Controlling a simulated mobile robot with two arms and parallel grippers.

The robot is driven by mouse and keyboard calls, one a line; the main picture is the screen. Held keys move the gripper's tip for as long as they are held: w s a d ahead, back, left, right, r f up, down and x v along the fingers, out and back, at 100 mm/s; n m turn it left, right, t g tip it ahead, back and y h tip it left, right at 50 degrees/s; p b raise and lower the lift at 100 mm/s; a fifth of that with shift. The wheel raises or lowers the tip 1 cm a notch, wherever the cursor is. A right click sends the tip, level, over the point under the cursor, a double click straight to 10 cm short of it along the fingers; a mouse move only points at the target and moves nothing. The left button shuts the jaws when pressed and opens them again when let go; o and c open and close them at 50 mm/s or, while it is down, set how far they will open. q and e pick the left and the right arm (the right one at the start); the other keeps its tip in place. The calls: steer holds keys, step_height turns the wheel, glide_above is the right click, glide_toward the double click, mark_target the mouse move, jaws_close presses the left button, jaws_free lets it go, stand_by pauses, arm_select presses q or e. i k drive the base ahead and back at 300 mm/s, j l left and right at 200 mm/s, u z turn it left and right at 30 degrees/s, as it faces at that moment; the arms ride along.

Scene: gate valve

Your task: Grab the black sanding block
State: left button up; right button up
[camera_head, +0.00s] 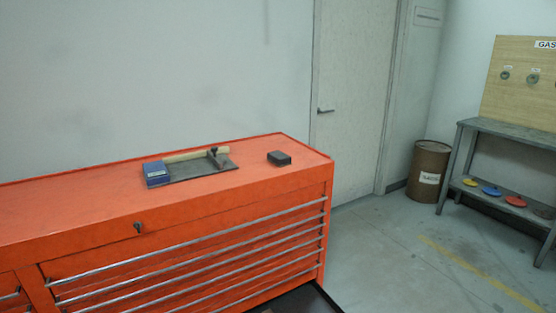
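The black sanding block (279,158) is a small dark block. It lies flat on the top of the orange tool cabinet (90,208), near the cabinet's right end. It stands apart from the other items there, and nothing covers it. Neither of my grippers shows in the head view.
Left of the block, a dark flat mat (205,171) bears a blue box (157,173) and a hammer with a pale handle (186,155). A dark open drawer (308,299) juts out at the cabinet's lower right. A brown barrel (428,171) and grey bench (508,131) stand right; floor between is clear.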

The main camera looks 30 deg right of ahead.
mark_target(277, 158)
steer(key=i+l+u, duration=0.15)
steer(key=l, duration=0.2)
steer(key=i+l+u, duration=0.1)
steer(key=l, duration=0.3)
steer(key=l+u, duration=0.15)
steer(key=l, duration=0.25)
steer(key=i, duration=0.05)
